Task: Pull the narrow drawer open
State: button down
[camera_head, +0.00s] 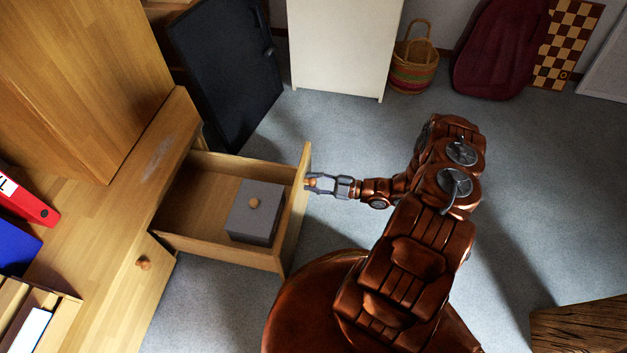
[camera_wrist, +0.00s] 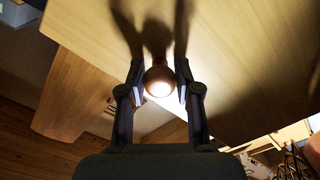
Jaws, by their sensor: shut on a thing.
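The narrow wooden drawer (camera_head: 218,252) stands well out of the wooden desk in the head view, with its inside in sight. A grey box (camera_head: 254,224) with a round knob on its lid lies in the drawer. My gripper (camera_head: 312,182) is at the outer side of the drawer front, shut on the drawer's round knob. In the wrist view the drawer knob (camera_wrist: 159,80) sits between the two fingers of my gripper (camera_wrist: 160,92), with the pale drawer front (camera_wrist: 245,60) behind it.
A wooden door with a knob (camera_head: 143,264) is below left of the drawer. A dark open door panel (camera_head: 225,70) stands behind it. A white cabinet (camera_head: 343,45) and a woven basket (camera_head: 414,72) are at the back.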

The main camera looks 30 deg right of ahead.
jog(key=shift+s+a, duration=0.1)
jog(key=c, duration=0.8)
grip_release()
jog(key=v, duration=1.2)
jog(key=shift+r, duration=0.1)
